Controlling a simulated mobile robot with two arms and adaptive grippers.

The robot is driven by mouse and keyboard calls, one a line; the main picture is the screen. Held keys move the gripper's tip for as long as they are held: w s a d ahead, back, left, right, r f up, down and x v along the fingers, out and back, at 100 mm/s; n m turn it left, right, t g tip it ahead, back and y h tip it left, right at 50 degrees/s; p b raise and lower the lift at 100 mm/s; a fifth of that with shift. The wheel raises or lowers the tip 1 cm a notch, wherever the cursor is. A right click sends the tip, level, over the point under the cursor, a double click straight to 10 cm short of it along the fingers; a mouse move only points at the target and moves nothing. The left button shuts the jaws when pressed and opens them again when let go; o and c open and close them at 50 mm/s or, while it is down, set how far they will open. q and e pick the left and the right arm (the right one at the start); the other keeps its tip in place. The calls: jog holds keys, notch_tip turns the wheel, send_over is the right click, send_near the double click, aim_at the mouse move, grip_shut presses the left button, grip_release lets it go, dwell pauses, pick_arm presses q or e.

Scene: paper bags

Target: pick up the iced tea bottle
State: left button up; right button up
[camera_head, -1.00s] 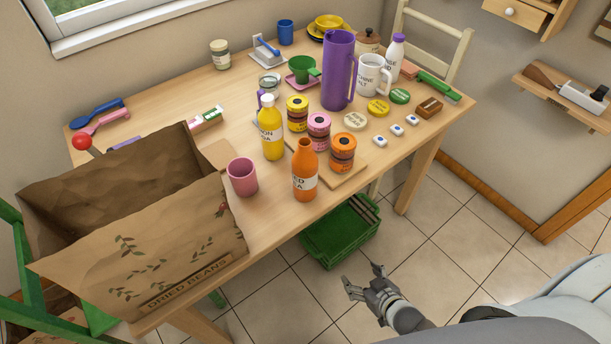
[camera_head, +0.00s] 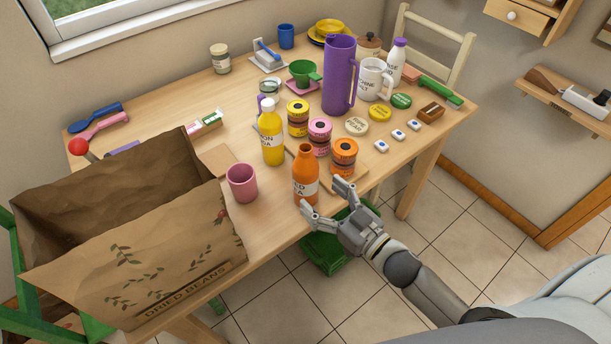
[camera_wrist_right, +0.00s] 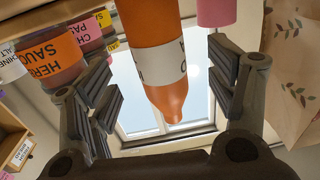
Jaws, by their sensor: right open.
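The iced tea bottle (camera_head: 306,176) is orange with a white label, partly readable. It stands upright near the table's front edge. My right gripper (camera_head: 324,199) is open at the front edge, just before the bottle, with its fingers pointing toward it. In the right wrist view the orange bottle (camera_wrist_right: 158,60) shows between the open fingers of the right gripper (camera_wrist_right: 160,95), with no visible grip on it. My left gripper is not in view.
An orange-lidded jar (camera_head: 343,158) stands close right of the bottle, and a pink cup (camera_head: 242,183) stands to its left. A yellow bottle (camera_head: 271,135) is behind. A large paper bag (camera_head: 130,265) fills the left. A green crate (camera_head: 325,252) is below the table edge.

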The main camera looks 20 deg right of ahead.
aim_at(314, 187)
jog(key=shift+r+p+x, duration=0.2)
jog(key=shift+p+x, duration=0.3)
jog(key=shift+x, duration=2.65)
jog(key=shift+d, duration=0.1)
jog(key=c, duration=1.2)
jog(key=shift+r, duration=0.1)
